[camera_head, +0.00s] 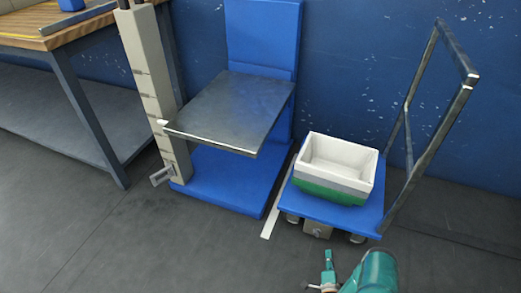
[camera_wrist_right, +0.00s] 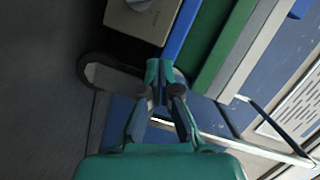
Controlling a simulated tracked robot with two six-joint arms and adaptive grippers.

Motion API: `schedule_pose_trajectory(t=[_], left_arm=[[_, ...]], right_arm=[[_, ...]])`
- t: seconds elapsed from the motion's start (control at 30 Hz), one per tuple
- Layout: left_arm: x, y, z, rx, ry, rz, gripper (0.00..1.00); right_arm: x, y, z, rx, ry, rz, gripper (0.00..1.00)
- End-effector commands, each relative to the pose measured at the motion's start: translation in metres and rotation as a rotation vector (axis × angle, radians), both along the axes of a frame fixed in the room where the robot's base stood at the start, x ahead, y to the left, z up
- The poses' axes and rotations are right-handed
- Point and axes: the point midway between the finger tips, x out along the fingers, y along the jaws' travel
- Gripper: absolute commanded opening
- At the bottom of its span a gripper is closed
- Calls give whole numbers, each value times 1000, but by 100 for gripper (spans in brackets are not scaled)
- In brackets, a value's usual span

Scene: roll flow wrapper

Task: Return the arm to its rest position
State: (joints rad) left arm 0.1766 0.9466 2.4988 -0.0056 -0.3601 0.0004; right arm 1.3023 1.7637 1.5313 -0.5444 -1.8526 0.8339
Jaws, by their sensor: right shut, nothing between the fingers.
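My right gripper (camera_head: 328,272) is at the bottom edge of the head view, in front of the blue cart, and it is empty. In the right wrist view the right gripper (camera_wrist_right: 160,75) has its fingertips together, shut on nothing. The teal right arm (camera_head: 373,273) shows beside it, cut off by the lower edge. The left gripper is not in the head view.
A blue cart (camera_head: 345,216) with a metal handle carries a white bin (camera_head: 340,152) stacked on a green one (camera_head: 330,192). To its left stands a blue lift with a grey platform (camera_head: 228,108). A workbench (camera_head: 62,40) is at the far left. The front-left floor is clear.

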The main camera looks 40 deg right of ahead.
Motion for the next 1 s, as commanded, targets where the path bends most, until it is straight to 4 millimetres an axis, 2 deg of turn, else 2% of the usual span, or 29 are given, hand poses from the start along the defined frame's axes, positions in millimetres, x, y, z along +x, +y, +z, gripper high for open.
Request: schedule_pose_trajectory(t=[0.07,0.17,0.27,0.37,0.4,0.47,0.5,0.57,0.6,0.67,0.7,0.77,0.8,0.83,0.9,1.0], left_arm=[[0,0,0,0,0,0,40],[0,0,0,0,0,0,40],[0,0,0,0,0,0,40],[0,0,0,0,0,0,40],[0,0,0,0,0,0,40],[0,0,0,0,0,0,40],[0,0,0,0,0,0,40],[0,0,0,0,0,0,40],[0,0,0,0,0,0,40],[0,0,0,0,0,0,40],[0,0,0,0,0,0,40],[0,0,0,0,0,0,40],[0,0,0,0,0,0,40],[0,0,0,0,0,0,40],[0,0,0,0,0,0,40],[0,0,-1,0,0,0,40]], right_arm=[[12,5,3,-2,-9,25,0],[43,8,18,-26,-39,82,0],[91,14,48,-69,-88,166,0],[148,34,89,-96,-145,271,0],[171,46,107,-100,-162,315,0],[204,69,132,-92,-168,385,0],[224,87,147,-84,-158,435,0],[252,119,167,-71,-118,514,0],[267,143,179,-65,-78,569,0],[284,184,194,-60,6,661,0],[289,213,202,-58,77,727,0],[287,257,210,-62,208,834,0],[277,285,212,-68,310,909,0],[266,304,211,-74,391,965,0],[230,338,204,-81,580,1087,0],[172,360,188,-72,814,1222,0]])
